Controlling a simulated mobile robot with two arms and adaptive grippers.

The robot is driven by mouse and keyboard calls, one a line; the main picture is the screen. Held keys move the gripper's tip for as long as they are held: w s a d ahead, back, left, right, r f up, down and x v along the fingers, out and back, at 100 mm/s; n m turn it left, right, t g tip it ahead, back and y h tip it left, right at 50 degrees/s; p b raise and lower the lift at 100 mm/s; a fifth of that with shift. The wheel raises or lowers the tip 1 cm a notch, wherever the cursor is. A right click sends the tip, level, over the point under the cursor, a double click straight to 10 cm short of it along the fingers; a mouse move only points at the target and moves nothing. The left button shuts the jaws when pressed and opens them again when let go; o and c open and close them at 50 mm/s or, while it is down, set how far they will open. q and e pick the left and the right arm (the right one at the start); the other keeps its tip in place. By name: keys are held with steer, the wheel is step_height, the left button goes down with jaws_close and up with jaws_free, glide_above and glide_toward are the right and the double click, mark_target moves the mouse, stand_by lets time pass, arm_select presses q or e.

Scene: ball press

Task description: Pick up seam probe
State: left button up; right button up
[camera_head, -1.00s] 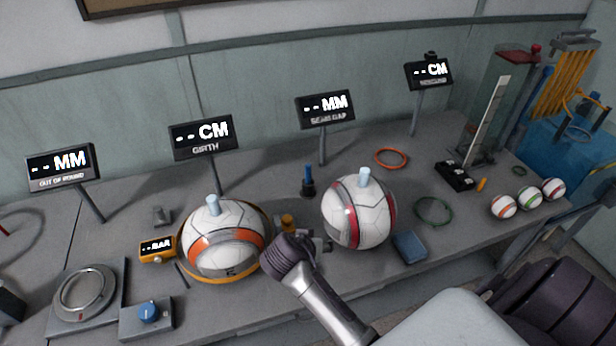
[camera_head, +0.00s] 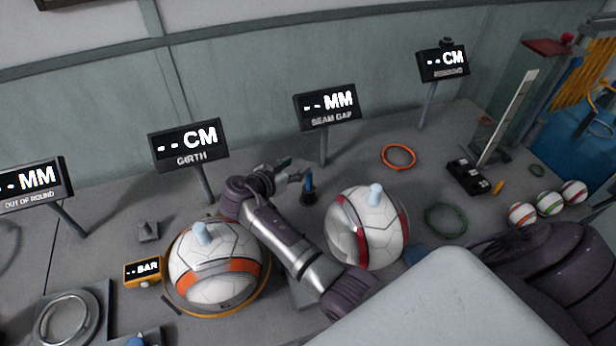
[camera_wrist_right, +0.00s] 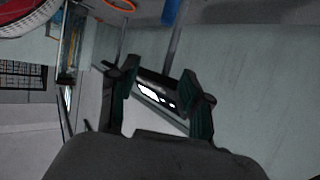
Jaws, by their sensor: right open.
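The seam probe (camera_head: 309,181), a slim tool with a blue handle, stands upright in a small dark holder (camera_head: 309,197) on the bench, below the seam gap display. A blue piece at the top of the right wrist view (camera_wrist_right: 170,12) looks like its handle. My right gripper (camera_head: 297,170) is open and empty, just left of the probe and near handle height; I cannot tell whether it touches it. In the right wrist view its two dark fingers (camera_wrist_right: 159,95) stand apart, with a display behind them. My left gripper is not in view.
My right arm passes between the orange-banded ball (camera_head: 215,275) and the red-banded ball (camera_head: 370,235). The seam gap display (camera_head: 327,106) stands behind the probe. An orange ring (camera_head: 398,146) and a green ring (camera_head: 446,205) lie to the right. The bench between probe and orange ring is clear.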

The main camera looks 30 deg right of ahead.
mark_target(309, 186)
steer(key=d+f, duration=0.2)
steer(key=w+d+f, duration=0.1)
steer(key=f, duration=0.2)
steer(key=w+d+f+p, duration=0.1)
steer(key=d+f, duration=0.1)
steer(key=f, duration=0.1)
steer(key=shift+d, duration=0.3)
steer(key=shift+w+d+f, duration=0.2)
steer(key=shift+d+f, duration=0.1)
steer(key=shift+d, duration=0.1)
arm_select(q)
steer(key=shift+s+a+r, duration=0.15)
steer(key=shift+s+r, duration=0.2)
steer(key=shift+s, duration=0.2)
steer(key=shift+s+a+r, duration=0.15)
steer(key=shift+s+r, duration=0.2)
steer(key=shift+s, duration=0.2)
arm_select(e)
jaws_close()
